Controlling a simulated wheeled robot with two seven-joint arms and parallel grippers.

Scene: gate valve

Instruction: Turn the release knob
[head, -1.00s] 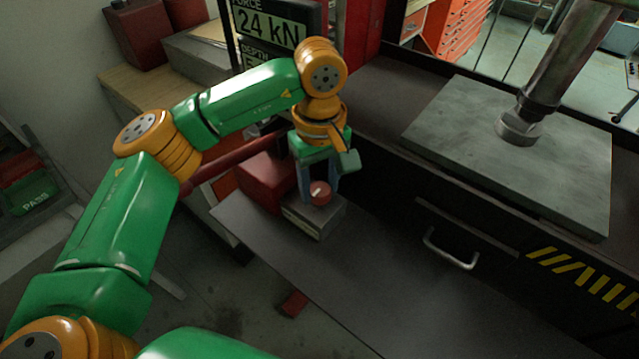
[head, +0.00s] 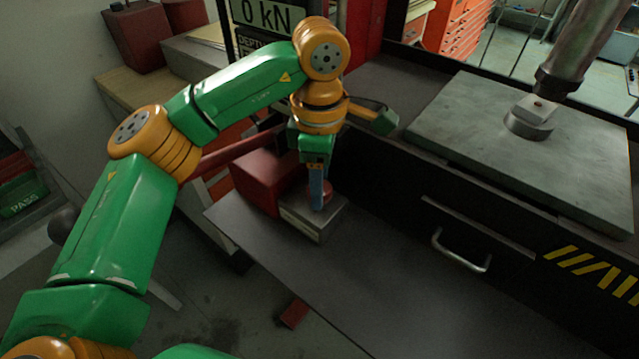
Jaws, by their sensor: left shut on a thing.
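The release knob (head: 328,194) is a small red round knob on top of a pale grey block (head: 303,225). My left gripper (head: 318,205) points down over the block, its blue-grey fingers shut on the knob. The fingers line up with my view and hide most of the knob, so its marker does not show. My right gripper is out of view.
A red box (head: 262,183) and a dark red lever bar (head: 225,155) are close behind the gripper. The press ram (head: 565,70) is above a round metal piece (head: 530,122) on the steel plate (head: 465,125). A drawer handle (head: 460,252) sticks out in front.

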